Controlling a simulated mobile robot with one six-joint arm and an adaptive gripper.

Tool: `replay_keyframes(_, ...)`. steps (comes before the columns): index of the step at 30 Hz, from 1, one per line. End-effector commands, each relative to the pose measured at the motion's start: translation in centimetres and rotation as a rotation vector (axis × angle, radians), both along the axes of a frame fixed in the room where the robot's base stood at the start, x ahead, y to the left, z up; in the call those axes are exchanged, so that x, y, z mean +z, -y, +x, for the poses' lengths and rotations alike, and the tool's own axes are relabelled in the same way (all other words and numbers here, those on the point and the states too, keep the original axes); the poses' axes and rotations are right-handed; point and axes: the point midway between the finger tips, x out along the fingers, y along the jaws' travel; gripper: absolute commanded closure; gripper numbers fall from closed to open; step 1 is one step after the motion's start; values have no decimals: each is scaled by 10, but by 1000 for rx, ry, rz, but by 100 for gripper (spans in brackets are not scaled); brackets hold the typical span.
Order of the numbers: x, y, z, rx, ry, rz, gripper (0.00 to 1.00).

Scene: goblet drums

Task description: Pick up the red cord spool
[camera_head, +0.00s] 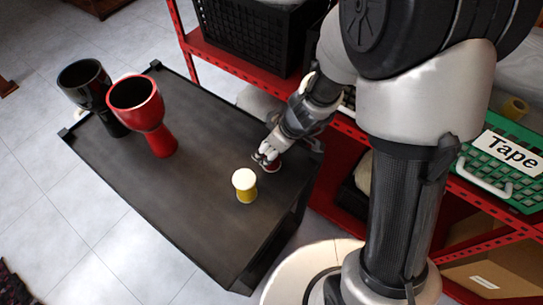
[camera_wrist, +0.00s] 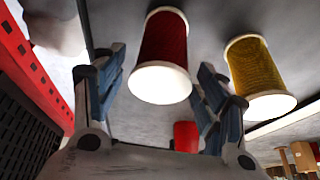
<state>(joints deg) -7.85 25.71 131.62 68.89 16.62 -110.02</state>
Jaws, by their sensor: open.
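The red cord spool (camera_wrist: 163,40) has a white end disc and shows in the wrist view between and just beyond the finger tips. In the head view only a small part of the red spool (camera_head: 274,166) shows, mostly hidden by my gripper (camera_head: 264,157). In the wrist view my gripper (camera_wrist: 160,85) is open, one blue-grey finger on each side of the spool. I cannot tell whether either finger touches it. A yellow cord spool (camera_head: 245,187) stands upright on the dark table (camera_head: 190,190), nearer the front, and it also shows right of my gripper in the wrist view (camera_wrist: 250,65).
A red goblet drum (camera_head: 155,125) and a black goblet drum (camera_head: 90,85) stand at the table's far left. A red shelf rack (camera_head: 235,68) with a black crate (camera_head: 250,35) and a green Tape crate (camera_head: 490,185) borders the right side. The table's middle is clear.

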Motion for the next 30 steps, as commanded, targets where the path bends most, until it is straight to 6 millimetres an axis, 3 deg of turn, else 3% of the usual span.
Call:
replay_keyframes(5,1,0,0,0,1,-1,34)
replay_keyframes(25,1,0,0,0,0,0,79)
replay_keyframes(30,1,0,0,0,0,0,80)
